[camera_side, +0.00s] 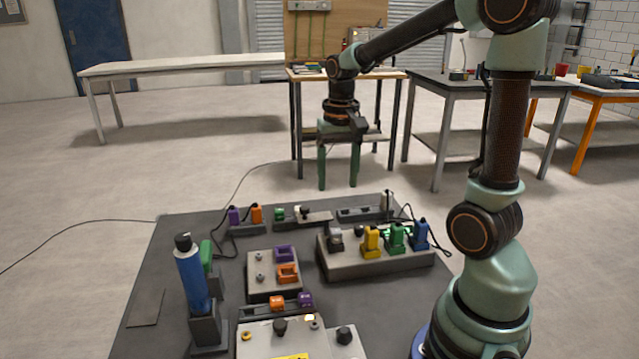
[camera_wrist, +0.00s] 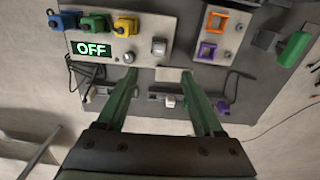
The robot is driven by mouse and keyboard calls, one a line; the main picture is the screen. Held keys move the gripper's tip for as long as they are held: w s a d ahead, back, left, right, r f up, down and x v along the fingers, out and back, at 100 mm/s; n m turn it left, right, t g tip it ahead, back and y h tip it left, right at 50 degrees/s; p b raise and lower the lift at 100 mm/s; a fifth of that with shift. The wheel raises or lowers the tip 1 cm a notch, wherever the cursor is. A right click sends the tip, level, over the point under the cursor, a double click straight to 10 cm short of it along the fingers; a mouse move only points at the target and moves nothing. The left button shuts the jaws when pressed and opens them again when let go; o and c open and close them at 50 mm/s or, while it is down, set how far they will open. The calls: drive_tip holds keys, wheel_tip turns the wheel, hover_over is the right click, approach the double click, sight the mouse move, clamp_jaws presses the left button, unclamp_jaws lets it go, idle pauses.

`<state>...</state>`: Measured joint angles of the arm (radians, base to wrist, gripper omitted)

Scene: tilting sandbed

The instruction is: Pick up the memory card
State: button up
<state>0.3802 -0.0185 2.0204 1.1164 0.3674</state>
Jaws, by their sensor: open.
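My gripper (camera_side: 338,184) hangs open and empty above the far part of the dark mat, its two green fingers pointing down. In the wrist view my gripper (camera_wrist: 160,78) is also open, with nothing held between the fingers. I cannot pick out the memory card for certain. A small white piece (camera_wrist: 170,101) sits in a dark holder that shows between the fingers. The side view shows a small white and dark piece (camera_side: 302,211) and a green piece (camera_side: 280,214) in a low holder below the gripper. The fingers hide part of this row in the wrist view.
A grey box (camera_side: 380,262) carries yellow, green and blue plugs; its display (camera_wrist: 91,49) reads OFF. A panel (camera_side: 261,292) has purple and orange sockets. A blue cylinder (camera_side: 192,280) stands upright at the left. Purple and orange plugs (camera_side: 245,215) stand at the far left.

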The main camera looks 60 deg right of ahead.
hover_over(336, 232)
drive_tip(key=f, duration=0.7)
drive_tip(key=shift+d+f, duration=0.2)
drive_tip(key=shift+d, duration=0.15)
drive_tip(key=shift+a+f, duration=0.15)
drive_tip(key=shift+f, duration=1.15)
drive_tip(key=shift+a+f, duration=0.15)
drive_tip(key=shift+f, duration=1.15)
clamp_jaws()
